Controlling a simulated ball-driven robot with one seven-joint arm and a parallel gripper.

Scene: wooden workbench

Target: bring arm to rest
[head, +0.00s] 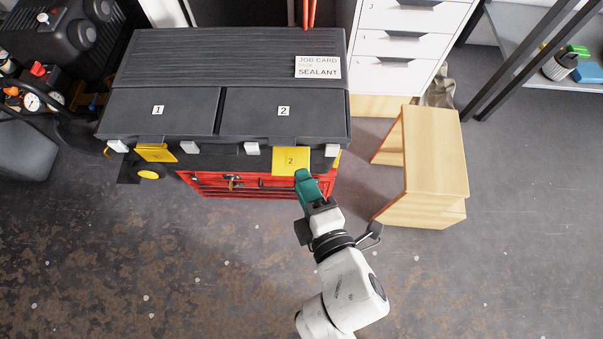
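My arm reaches up from the bottom of the head view, and its gripper (306,182) hangs over the floor in front of a black tool chest (225,60). A teal piece shows at the arm's tip, just right of the lower edge of a yellow tag marked 2 (291,161). I cannot tell whether this piece is part of the gripper or something in it. The fingers cannot be made out, and neither can their opening. The chest's front lids, marked 1 (165,112) and 2 (265,113), are down.
A job card (318,67) reading "SEALANT" lies on the chest top. Red drawers (245,184) are under the chest. A wooden step stool (437,150) stands close right of my arm, before a white drawer unit (400,45). The floor at lower left and lower right is clear.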

